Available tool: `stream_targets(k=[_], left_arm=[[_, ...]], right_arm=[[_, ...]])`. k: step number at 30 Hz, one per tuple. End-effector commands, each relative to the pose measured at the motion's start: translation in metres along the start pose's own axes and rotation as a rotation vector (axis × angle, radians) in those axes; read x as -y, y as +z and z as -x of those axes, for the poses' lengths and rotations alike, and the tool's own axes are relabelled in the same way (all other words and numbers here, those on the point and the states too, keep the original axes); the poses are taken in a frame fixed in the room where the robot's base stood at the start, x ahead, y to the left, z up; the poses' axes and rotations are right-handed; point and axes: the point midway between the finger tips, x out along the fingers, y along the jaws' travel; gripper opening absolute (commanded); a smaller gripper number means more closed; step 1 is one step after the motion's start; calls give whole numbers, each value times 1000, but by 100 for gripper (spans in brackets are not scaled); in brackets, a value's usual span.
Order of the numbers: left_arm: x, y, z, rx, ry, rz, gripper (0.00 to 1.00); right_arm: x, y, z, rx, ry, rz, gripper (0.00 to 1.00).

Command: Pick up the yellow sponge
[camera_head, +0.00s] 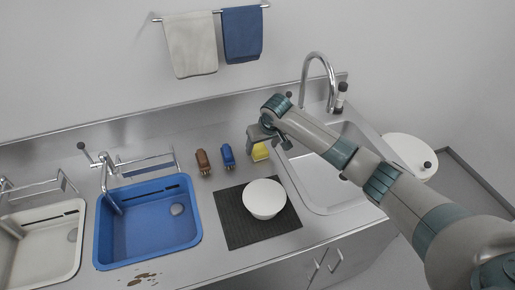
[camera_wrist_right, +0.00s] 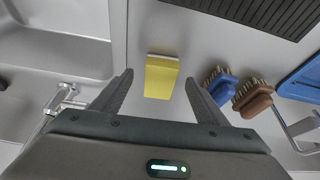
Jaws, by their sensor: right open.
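The yellow sponge (camera_head: 261,153) sits on the steel counter behind the dark mat, left of the steel sink. In the right wrist view the sponge (camera_wrist_right: 160,80) shows between the two fingers, with a pale strip along its far edge. My right gripper (camera_head: 268,139) is open and empty, close over the sponge and partly covering it in the head view. In the right wrist view the fingertips (camera_wrist_right: 159,78) lie on either side of the sponge, with gaps between. I cannot tell the exact height left between them. My left gripper is not in view.
A blue brush (camera_head: 227,155) and a brown brush (camera_head: 203,161) stand left of the sponge. A white bowl (camera_head: 264,198) sits on the dark ribbed mat (camera_head: 232,226). The steel sink (camera_head: 318,182) lies right; a blue basin (camera_head: 148,222) lies left.

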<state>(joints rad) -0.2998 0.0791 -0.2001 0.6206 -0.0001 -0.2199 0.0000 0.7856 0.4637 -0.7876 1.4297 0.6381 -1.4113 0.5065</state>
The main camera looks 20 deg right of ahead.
Motion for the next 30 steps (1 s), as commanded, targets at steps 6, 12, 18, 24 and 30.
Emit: stream_targets(k=[6,12,18,24,30], left_arm=[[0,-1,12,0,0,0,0],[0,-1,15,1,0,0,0],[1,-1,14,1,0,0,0],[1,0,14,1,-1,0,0],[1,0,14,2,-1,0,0]], right_arm=[[1,-5,-21,2,0,-1,67],[1,-5,-34,0,0,1,67],[1,-5,-35,-1,0,1,67],[1,-4,-35,-1,0,1,67],[1,-4,-35,0,0,1,38]])
